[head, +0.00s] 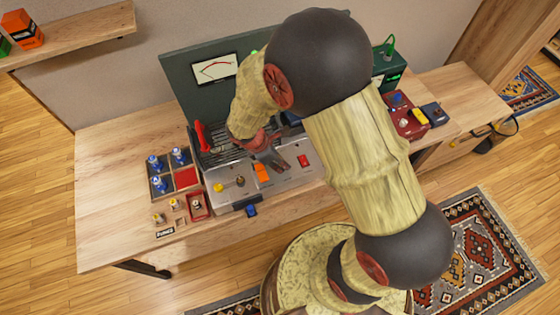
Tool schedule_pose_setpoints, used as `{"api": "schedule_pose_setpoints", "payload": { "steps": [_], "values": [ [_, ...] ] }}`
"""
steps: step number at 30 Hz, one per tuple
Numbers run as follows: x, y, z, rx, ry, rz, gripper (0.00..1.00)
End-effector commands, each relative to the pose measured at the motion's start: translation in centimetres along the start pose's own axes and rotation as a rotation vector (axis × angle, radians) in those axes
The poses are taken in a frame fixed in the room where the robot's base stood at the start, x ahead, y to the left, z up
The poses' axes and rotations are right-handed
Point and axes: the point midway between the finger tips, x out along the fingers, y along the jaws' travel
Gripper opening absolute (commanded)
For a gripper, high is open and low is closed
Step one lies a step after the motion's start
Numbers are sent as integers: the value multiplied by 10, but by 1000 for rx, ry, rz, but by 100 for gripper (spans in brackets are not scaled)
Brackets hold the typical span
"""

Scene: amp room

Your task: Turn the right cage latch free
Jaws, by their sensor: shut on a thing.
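A silver amplifier (222,176) stands on the workbench, with a dark wire cage (213,150) on its rear part. A red handle (201,137) stands up at the cage's left side. My gripper (280,164) points down at the cage's front, right of the middle, and is shut on what appears to be the right cage latch. The latch itself is hidden by the fingers and wrist. My arm also covers the cage's right part.
A tray with blue-topped tubes (178,157) and a red pad (186,178) sits left of the amplifier. Small parts (172,204) lie before it. A meter panel (215,69) rises behind. A red box (405,115) stands right. The bench's left end is clear.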

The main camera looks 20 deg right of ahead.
Motion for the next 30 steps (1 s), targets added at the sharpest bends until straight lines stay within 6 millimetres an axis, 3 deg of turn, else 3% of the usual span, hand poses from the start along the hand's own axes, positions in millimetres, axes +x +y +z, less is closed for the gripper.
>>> {"api": "schedule_pose_setpoints", "payload": {
  "steps": [14,30],
  "values": [
    [-1,1,1,93,0,-39,0],
    [-1,4,2,532,-1,-222,0]
  ]
}}
